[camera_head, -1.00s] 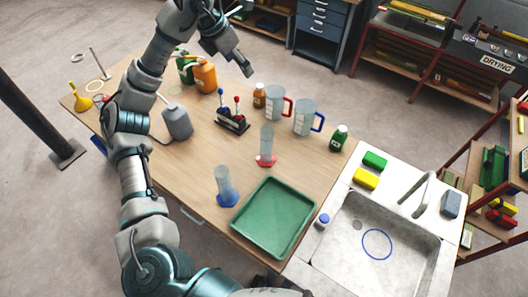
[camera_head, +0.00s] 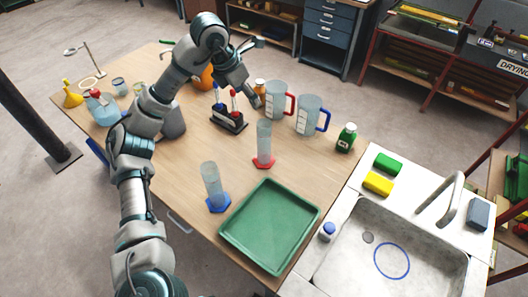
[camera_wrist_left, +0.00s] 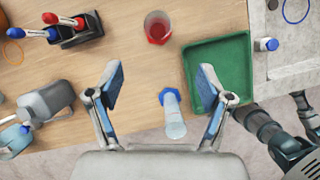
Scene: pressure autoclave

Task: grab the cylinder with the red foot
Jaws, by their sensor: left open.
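The cylinder with the red foot (camera_head: 264,143) is a clear upright measuring cylinder on the wooden table. In the left wrist view, this cylinder (camera_wrist_left: 157,27) shows from above near the top edge, beyond the fingertips. A similar cylinder with a blue foot (camera_head: 212,185) stands nearer to me, left of the green tray (camera_head: 240,252); it also shows in the left wrist view (camera_wrist_left: 173,117) between the fingers. My left gripper (camera_head: 258,72) is open and empty, held above the table; its spread fingers (camera_wrist_left: 160,83) show in the left wrist view. My right gripper is not in view.
A rack with red and blue pieces (camera_head: 229,120), a red-handled jug (camera_head: 275,100), a blue-handled jug (camera_head: 308,115) and a green bottle (camera_head: 346,138) stand behind the cylinders. A grey bottle (camera_wrist_left: 47,100) is at left in the wrist view. The sink (camera_head: 340,250) lies right.

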